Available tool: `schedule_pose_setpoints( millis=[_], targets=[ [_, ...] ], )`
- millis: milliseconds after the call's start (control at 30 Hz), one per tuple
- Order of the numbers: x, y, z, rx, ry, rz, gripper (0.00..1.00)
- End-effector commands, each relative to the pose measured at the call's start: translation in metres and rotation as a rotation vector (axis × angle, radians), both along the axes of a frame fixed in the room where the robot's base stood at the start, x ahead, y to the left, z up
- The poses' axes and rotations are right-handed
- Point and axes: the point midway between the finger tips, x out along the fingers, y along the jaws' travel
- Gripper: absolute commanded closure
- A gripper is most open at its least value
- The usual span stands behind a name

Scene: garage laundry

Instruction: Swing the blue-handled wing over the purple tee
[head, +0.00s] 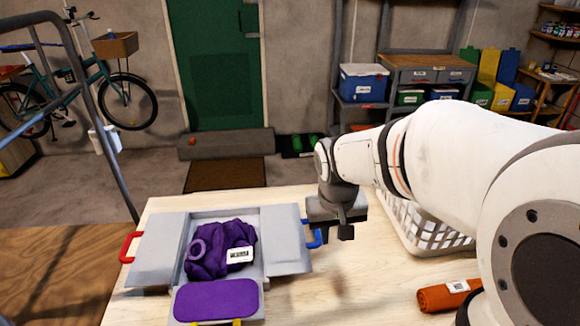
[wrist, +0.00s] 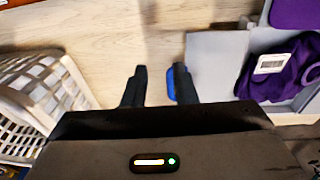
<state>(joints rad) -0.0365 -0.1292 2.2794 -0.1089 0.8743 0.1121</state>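The purple tee (head: 210,250) lies bunched on the middle of a grey folding board (head: 262,268), with a white label on it. It also shows at the right of the wrist view (wrist: 290,70). The grey right wing (head: 287,243) lies flat, and its blue handle (head: 314,239) sticks out from the right edge. In the wrist view the blue handle (wrist: 171,84) is beside the right finger, partly hidden by it. My gripper (head: 343,236) is just right of the handle in the head view. Its fingers (wrist: 160,85) are apart, with bare table showing between them.
The left wing (head: 158,250) with a red handle (head: 130,246) lies flat. A purple-covered flap (head: 216,300) is at the board's front. A white basket (head: 425,230) stands right of my gripper. A rolled orange cloth (head: 448,296) lies front right. Table between is bare.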

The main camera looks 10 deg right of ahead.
Motion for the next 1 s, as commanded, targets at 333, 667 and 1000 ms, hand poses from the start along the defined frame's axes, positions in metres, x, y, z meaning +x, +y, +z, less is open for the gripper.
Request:
schedule_pose_setpoints(
  millis=[333,667,1000],
  targets=[
    [0.094,0.013,-0.018,-0.081,0.089,0.001,0.75],
    [0.136,0.022,-0.047,-0.124,0.122,0.003,0.75],
    [0.137,0.015,-0.088,-0.128,0.129,0.004,0.75]
  ],
)
